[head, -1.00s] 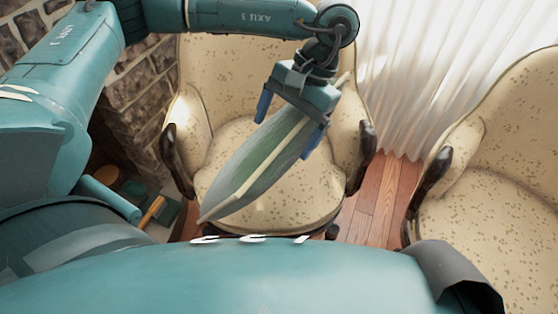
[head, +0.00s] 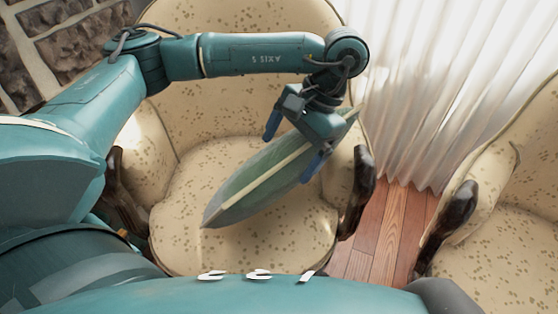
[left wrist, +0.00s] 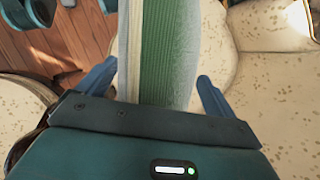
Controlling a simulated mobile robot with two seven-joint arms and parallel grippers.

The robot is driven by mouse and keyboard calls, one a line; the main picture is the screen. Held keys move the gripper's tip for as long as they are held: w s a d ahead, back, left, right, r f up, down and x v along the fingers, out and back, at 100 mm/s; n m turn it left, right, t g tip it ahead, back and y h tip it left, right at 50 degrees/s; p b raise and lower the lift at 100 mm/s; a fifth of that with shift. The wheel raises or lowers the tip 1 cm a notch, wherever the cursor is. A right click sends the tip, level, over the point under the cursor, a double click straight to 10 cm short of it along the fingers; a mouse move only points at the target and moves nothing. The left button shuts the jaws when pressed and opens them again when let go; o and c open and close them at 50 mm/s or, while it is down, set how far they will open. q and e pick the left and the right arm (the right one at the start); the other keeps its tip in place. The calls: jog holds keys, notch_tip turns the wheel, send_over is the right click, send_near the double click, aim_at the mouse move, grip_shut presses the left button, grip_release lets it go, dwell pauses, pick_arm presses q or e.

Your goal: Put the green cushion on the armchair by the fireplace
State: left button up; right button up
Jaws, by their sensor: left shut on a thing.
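The green cushion (head: 255,184) is held on edge, tilted, above the seat of the cream patterned armchair (head: 180,215) beside the stone fireplace wall. My left gripper (head: 295,148) is shut on the cushion near its upper right end, with one blue finger on each side. In the left wrist view the cushion (left wrist: 165,50) runs up between the two fingers (left wrist: 155,88), showing a green face and a pale edge band. The cushion's lower left tip is over the seat; I cannot tell whether it touches. My right gripper is not in view.
A second patterned armchair (head: 500,240) stands at the right. Wooden floor (head: 385,235) shows between the chairs. A white curtain (head: 430,90) hangs behind. The stone wall (head: 65,45) is at the upper left. Dark wooden armrests (head: 357,190) flank the seat.

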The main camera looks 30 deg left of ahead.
pick_arm(q)
notch_tip(320, 180, down, 5)
jog(key=shift+f+b, duration=0.1)
jog(key=shift+b, duration=0.55)
jog(key=o, duration=1.3)
jog(key=shift+w, duration=0.1)
